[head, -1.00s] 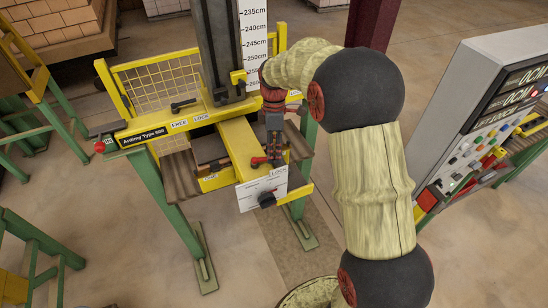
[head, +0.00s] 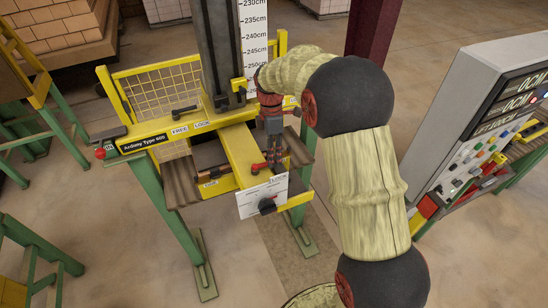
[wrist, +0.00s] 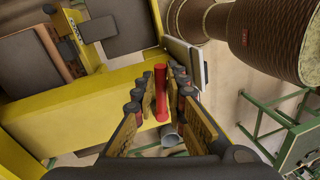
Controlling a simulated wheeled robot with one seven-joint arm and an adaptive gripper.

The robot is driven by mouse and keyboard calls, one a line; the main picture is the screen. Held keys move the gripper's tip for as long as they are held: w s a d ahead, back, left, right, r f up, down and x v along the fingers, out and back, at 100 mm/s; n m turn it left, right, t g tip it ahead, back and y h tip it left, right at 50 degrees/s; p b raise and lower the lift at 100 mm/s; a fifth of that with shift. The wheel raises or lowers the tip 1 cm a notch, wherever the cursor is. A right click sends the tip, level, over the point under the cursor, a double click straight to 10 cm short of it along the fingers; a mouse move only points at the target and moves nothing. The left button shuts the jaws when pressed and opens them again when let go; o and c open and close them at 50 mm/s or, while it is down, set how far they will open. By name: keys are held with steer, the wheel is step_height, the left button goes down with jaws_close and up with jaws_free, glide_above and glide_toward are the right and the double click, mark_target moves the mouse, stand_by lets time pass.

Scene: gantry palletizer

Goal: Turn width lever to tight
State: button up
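In the wrist view the red handle (wrist: 161,95) stands upright between my two fingers. My gripper (wrist: 162,88) is open, with a finger on each side of the handle and a small gap visible at each side. In the head view my gripper (head: 273,152) comes down from above, next to the lever, and hides part of the arm behind it. I cannot read a TIGHT mark.
A white plate with a black knob (head: 267,205) is on the front end of the arm. A black lever (head: 185,110) sits by the FREE and LOCK labels. A height scale (head: 253,45) rises behind. A control panel (head: 490,130) stands to the right.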

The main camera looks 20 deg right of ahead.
steer(key=o, duration=0.4)
steer(key=shift+o, duration=0.2)
step_height(320, 180, up, 12)
steer(key=w, duration=0.2)
steer(key=shift+w+d+f, duration=0.15)
steer(key=shift+w+d, duration=0.05)
steer(key=shift+d, duration=0.05)
stand_by(0.4)
